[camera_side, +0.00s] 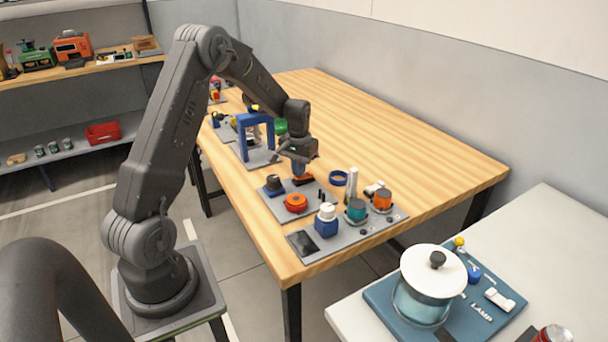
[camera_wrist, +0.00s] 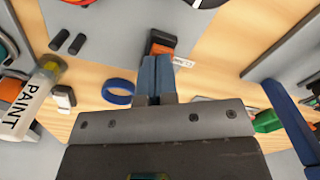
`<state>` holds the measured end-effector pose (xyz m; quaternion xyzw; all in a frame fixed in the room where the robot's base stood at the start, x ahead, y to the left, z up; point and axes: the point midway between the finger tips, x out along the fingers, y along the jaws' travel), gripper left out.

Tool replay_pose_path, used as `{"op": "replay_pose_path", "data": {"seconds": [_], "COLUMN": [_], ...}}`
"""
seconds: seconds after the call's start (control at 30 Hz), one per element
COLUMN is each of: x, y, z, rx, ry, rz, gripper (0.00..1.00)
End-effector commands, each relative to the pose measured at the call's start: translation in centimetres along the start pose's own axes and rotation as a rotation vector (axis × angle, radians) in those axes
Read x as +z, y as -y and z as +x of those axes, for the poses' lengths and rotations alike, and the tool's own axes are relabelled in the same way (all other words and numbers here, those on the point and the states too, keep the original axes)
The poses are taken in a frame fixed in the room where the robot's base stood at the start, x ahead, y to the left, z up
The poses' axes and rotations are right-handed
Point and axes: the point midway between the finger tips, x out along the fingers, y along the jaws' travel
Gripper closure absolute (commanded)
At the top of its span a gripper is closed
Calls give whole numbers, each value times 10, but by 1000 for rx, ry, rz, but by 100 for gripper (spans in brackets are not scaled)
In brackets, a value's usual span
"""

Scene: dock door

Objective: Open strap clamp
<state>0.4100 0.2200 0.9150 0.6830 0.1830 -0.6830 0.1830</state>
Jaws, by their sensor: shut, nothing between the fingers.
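My gripper (camera_side: 298,172) points down over the wooden table. Its two blue fingers (camera_wrist: 156,62) are pressed together with nothing between them. A small black and orange piece (camera_wrist: 162,44), which looks like the strap clamp, lies right at the fingertips in the wrist view. It also shows just below the fingers in the side view (camera_side: 304,180). The fingers partly cover it in the wrist view, and I cannot tell whether they touch it. I cannot tell clearly whether its lever is up or down.
A blue ring (camera_wrist: 119,91) lies loose beside the fingers. A white PAINT tube (camera_wrist: 30,100) stands near it. A red round part (camera_side: 295,203) sits on a grey plate. A blue arch (camera_side: 242,140) stands behind my gripper. The table's far right is clear (camera_side: 430,160).

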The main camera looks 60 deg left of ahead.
Motion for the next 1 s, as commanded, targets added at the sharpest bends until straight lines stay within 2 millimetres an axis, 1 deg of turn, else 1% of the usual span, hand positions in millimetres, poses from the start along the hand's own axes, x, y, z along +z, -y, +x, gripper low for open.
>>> {"op": "replay_pose_path", "data": {"seconds": [0.47, 0.57, 1.0], "x": [0, 0, 0], "y": [0, 0, 0], "z": [5, 0, -34], "rx": [0, 0, 0], "ry": [0, -2, -3], "rz": [0, 0, 0], "gripper": [100, 100, 100]}}
